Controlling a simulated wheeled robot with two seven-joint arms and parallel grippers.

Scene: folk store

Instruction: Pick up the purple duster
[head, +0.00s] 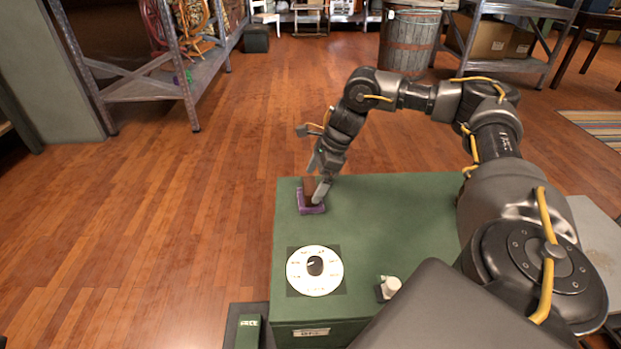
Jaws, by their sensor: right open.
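The purple duster (312,209) lies near the far left corner of the green cabinet top (400,220). It has a purple base and a brown upper part. My right gripper (318,188) points down at the duster, with its fingers at or just above it and one finger partly covering it. The gripper is open; I cannot tell whether the fingers touch the duster. My left gripper is not in view.
A round white dial (300,279) and a small whitish knob (391,286) sit on the cabinet's near part. A metal shelf (150,80) stands at the far left, and a wooden barrel (409,42) at the back. The wooden floor left of the cabinet is clear.

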